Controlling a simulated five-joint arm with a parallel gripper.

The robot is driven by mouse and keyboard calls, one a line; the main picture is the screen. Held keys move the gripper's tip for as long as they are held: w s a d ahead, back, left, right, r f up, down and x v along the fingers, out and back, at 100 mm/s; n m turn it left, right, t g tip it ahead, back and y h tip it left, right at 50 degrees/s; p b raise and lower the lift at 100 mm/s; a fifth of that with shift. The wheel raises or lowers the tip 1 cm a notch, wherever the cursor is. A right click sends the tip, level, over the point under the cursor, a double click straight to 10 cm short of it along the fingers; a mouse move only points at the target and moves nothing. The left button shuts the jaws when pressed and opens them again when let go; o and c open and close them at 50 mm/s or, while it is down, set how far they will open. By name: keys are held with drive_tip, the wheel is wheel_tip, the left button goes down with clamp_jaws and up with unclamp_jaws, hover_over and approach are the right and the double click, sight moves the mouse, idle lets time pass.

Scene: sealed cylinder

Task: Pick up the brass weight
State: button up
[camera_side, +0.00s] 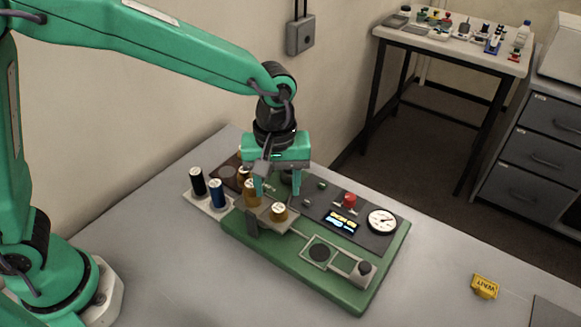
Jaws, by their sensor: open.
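Several brass-coloured or amber cylinders stand on the left part of a green-based panel (335,293). A short one (279,213) stands at the front, on a grey plate. A taller one (250,196) stands to its left, partly behind my left finger, and another (243,174) shows behind that. I cannot tell for sure which is the brass weight; the short one looks most like it. My gripper (277,188) points down over this part of the panel. Its jaws are open, with no object clearly between them. The fingers hide part of the panel behind them.
A black cylinder (198,182) and a blue cylinder (217,193) stand on a white rack at left. The panel carries a red knob (349,200), a lit display (341,221) and a dial gauge (382,221). A yellow tag (485,286) lies at right. The table front is clear.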

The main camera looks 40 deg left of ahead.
sight(279, 207)
drive_tip(key=shift+f, duration=2.85)
clamp_jaws()
drive_tip(key=shift+r, duration=0.2)
drive_tip(key=shift+r, duration=0.5)
drive_tip(key=r, duration=0.3)
drive_tip(key=shift+s+d+r, duration=0.1)
drive_tip(key=shift+s+d, duration=0.1)
drive_tip(key=s+d+r, duration=0.5)
drive_tip(key=s+r, duration=0.1)
drive_tip(key=s, duration=0.3)
drive_tip(key=shift+s+d+r, duration=0.15)
drive_tip(key=shift+s+r, duration=0.1)
drive_tip(key=shift+s, duration=0.15)
